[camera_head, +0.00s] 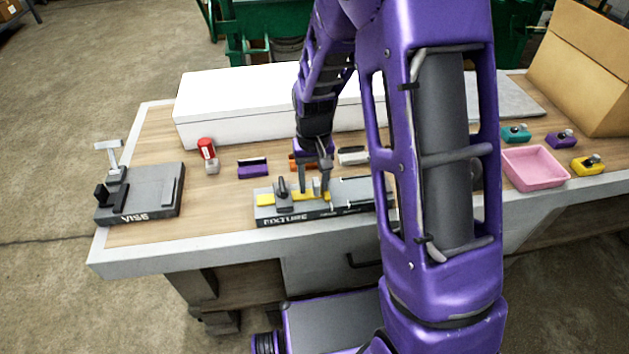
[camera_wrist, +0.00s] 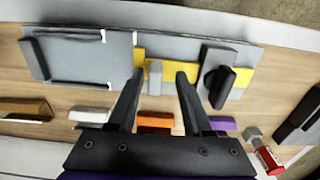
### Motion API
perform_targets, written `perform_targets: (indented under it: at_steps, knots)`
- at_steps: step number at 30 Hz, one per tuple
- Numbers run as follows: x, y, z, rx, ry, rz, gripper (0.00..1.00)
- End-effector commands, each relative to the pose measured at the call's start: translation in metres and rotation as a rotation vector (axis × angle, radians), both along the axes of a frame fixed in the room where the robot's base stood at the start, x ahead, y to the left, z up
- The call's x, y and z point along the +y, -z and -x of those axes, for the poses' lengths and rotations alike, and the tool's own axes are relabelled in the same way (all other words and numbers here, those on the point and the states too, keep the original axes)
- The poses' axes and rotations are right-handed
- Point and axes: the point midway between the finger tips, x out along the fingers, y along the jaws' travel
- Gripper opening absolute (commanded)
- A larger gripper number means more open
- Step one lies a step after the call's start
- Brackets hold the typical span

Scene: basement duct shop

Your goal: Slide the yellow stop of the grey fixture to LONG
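The grey fixture (camera_head: 350,191), lettered FIXTURE on its front, lies near the table's front edge. It also fills the upper part of the wrist view (camera_wrist: 75,60). Its yellow stop (camera_head: 317,186) shows as a yellow strip in the wrist view (camera_wrist: 195,75), with a grey upright post (camera_wrist: 155,77). A dark clamp handle (camera_wrist: 219,86) stands over the strip at one end. My gripper (camera_head: 314,190) is open and lowered at the stop. In the wrist view its fingers (camera_wrist: 159,75) stand either side of the post, with gaps visible. The LONG mark is not readable.
A vise (camera_head: 145,198) stands at left, beside a red-topped piece (camera_head: 207,149). Purple (camera_head: 252,168), orange (camera_head: 299,162) and pale (camera_head: 353,156) blocks lie behind the fixture. A long white box (camera_head: 235,105) stands behind them. A pink tray (camera_head: 535,168) is at right.

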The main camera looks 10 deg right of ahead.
Motion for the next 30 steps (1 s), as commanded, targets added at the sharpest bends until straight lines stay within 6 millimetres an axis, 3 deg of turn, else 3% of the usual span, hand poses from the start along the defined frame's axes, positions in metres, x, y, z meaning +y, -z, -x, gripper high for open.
perform_targets:
  at_steps: [8, 24, 30]
  knots:
    - [-0.001, -0.01, 0.0, 0.0, 0.001, 0.001, 0.5]
    - [0.0, -0.132, -0.001, -0.005, 0.0, 0.0, 0.5]
    - [0.0, -0.163, 0.0, -0.002, 0.0, 0.0, 0.5]
